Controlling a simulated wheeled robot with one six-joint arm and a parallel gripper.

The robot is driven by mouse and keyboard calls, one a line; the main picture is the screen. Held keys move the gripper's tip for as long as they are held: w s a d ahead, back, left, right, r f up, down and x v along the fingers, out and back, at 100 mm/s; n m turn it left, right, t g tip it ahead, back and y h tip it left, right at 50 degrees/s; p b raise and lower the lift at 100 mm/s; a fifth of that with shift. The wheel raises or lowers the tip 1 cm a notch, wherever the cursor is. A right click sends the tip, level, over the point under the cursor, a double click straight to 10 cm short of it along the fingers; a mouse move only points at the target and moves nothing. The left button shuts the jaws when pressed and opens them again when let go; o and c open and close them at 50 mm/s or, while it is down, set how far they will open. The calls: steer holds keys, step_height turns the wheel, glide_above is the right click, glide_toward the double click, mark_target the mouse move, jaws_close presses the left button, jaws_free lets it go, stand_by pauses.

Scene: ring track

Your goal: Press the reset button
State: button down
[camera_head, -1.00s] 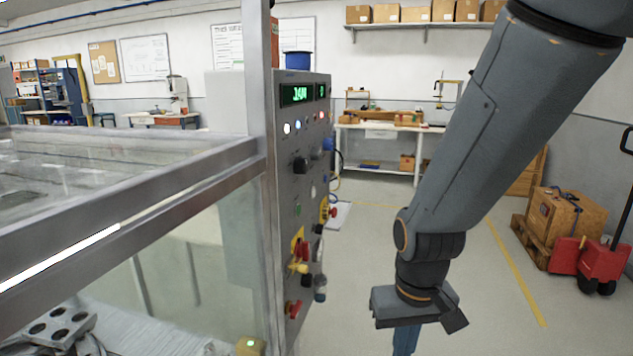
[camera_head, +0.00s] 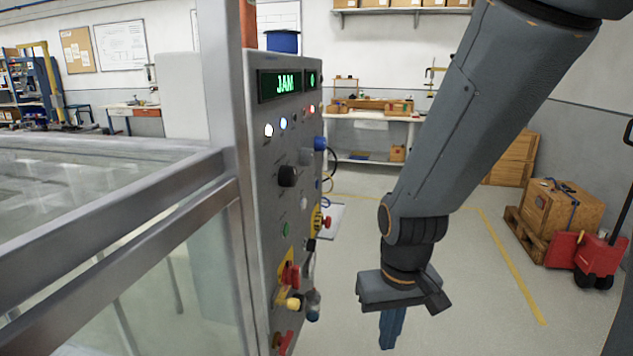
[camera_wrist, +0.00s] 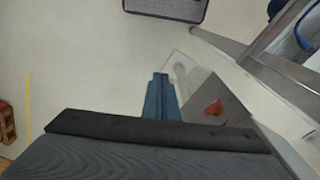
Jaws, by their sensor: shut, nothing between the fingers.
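A grey control panel (camera_head: 262,170) stands left of my arm in the head view. Its green display (camera_head: 284,84) reads JAM. It carries white and blue lights, a black knob (camera_head: 287,176), a blue round knob or button (camera_head: 320,143), a green button (camera_head: 286,229) and red and yellow controls (camera_head: 290,275). I cannot read which one is the reset button. My gripper (camera_head: 392,330) is shut and empty, pointing down to the right of the panel, apart from it. In the wrist view its fingers (camera_wrist: 160,97) are together beside a red control (camera_wrist: 213,107).
A metal-framed clear enclosure (camera_head: 110,225) adjoins the panel on the left. A workbench (camera_head: 370,118) stands at the back. A wooden crate on a pallet (camera_head: 560,205) and a red pallet jack (camera_head: 590,255) are at the right. The floor between is clear.

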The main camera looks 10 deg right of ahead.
mark_target(317, 184)
steer(key=w+d+r+n+t+p, duration=0.1)
steer(key=w+d+r+n+t, duration=0.2)
steer(key=w, duration=0.8)
steer(key=w+d+n+t+p, duration=0.1)
steer(key=w+d+n+t, duration=0.3)
steer(key=w, duration=0.7)
steer(key=w+a+r+n+t+y+p, duration=0.1)
steer(key=w+a+r+n+t+y, duration=0.1)
steer(key=w+r+n+t+y, duration=0.5)
steer(key=w+r+t, duration=0.2)
steer(key=w+r, duration=0.1)
steer(key=r, duration=0.1)
steer(key=shift+w+t, duration=0.2)
steer(key=shift+t, duration=0.1)
steer(key=w+a, duration=0.3)
steer(key=a, duration=0.5)
steer(key=shift+w+b, duration=0.2)
steer(key=shift+b, duration=0.1)
